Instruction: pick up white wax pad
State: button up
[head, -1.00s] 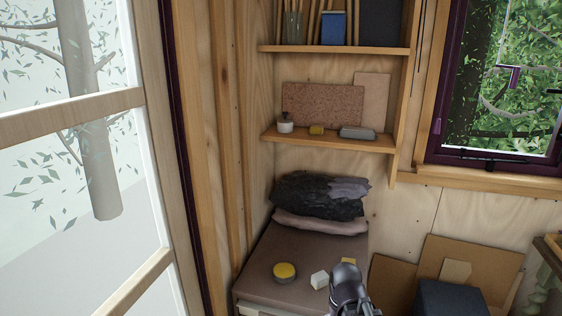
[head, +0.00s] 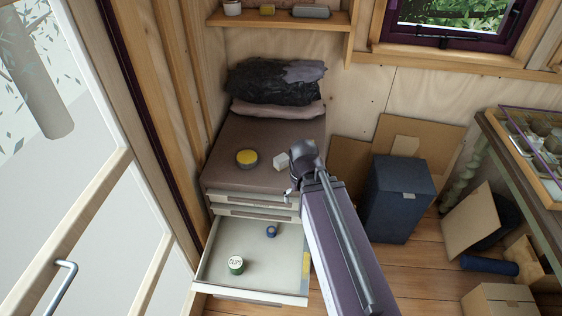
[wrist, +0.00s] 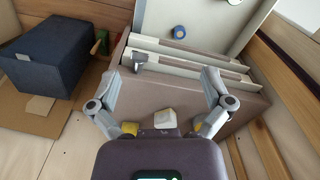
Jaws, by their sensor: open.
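The white wax pad (head: 281,161) looks like a small pale block. It lies on the brown top of the drawer cabinet, to the right of a round yellow-topped tin (head: 247,158). In the wrist view the pad (wrist: 165,118) sits low in the middle, close above the edge of the gripper body. My gripper (wrist: 160,80) is open and empty, its two fingers spread left and right of the pad. In the head view my gripper (head: 304,156) is over the cabinet's right side, just right of the pad, and hides part of the top.
A dark folded bundle (head: 275,82) lies at the back of the cabinet top. A blue box (head: 398,200) stands at right. A yellow item (wrist: 130,128) is beside the pad.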

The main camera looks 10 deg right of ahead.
dwell(0.3)
notch_tip(320, 180, up, 3)
jog(key=n+p, duration=0.3)
jog(key=n, duration=0.2)
send_over(282, 157)
jog(key=shift+s+a+f, duration=0.1)
jog(key=shift+s, duration=0.05)
notch_tip(282, 157, down, 9)
jog(key=b, duration=0.8)
jog(key=shift+b, duration=0.4)
jog(key=shift+f+b, duration=2.45)
jog(key=shift+b, duration=0.15)
jog(key=shift+c, duration=0.2)
